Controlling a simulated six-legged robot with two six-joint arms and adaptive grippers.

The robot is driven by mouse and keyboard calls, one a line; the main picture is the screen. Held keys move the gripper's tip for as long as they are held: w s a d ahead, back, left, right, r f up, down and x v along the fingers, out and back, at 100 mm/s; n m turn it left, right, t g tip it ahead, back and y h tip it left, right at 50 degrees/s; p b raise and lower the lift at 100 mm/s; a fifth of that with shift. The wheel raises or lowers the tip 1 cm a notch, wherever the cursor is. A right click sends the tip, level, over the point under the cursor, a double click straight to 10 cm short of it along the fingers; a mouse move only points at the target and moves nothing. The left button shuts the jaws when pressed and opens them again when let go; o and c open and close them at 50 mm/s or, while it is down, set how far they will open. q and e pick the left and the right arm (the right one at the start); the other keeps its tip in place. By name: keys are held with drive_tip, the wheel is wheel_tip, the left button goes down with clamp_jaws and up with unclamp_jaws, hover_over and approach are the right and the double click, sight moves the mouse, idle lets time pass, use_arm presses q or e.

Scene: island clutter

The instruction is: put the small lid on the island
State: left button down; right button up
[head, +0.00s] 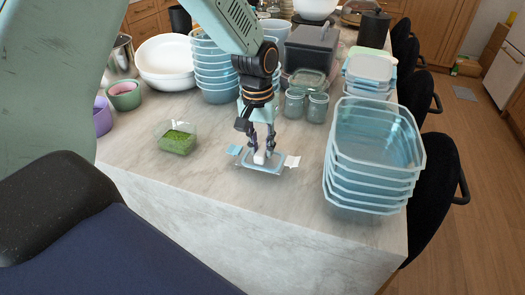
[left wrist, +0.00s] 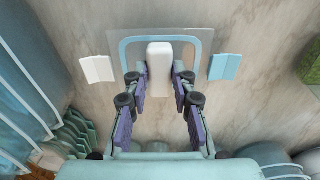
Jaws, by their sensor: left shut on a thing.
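The small lid (head: 265,168) is a clear rectangular plate with a blue ring, a white block handle and a white and a blue tab at its two sides. It lies flat at or just above the island top (head: 215,184), near the front edge; I cannot tell if it touches. My left gripper (head: 261,150) points down over it and is shut on the white handle. In the left wrist view the lid (left wrist: 193,42) lies ahead of the fingers (left wrist: 160,80), which sit on both sides of the handle. My right gripper is not in view.
A clear box of greens (head: 177,138) stands left of the lid. Stacked clear-blue containers (head: 372,150) stand to the right. Two small jars (head: 306,104) and stacked blue bowls (head: 215,75) stand behind. The marble between the greens and the lid is bare.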

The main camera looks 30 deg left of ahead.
sight(260, 151)
use_arm(q)
wheel_tip(260, 151, down, 2)
drive_tip(key=shift+s+a, duration=0.1)
drive_tip(key=shift+s+d+r, duration=0.2)
drive_tip(key=shift+d+r, duration=0.1)
drive_tip(key=shift+d, duration=0.1)
drive_tip(key=shift+w+f, duration=0.1)
drive_tip(key=shift+f, duration=0.15)
drive_tip(key=c, duration=1.5)
unclamp_jaws()
drive_tip(key=shift+w+a+f, duration=0.1)
drive_tip(key=shift+w+a, duration=0.05)
drive_tip(key=shift+o, duration=0.9)
drive_tip(key=shift+a+f, duration=0.1)
drive_tip(key=shift+a, duration=0.05)
drive_tip(key=shift+o, duration=1.1)
drive_tip(key=shift+s+d+r, duration=0.2)
drive_tip(key=shift+d+r, duration=0.1)
drive_tip(key=shift+w+a+r, duration=0.1)
drive_tip(key=shift+w+r, duration=0.05)
wheel_tip(260, 151, up, 12)
drive_tip(key=shift+a+p, duration=0.4)
drive_tip(key=shift+a, duration=0.05)
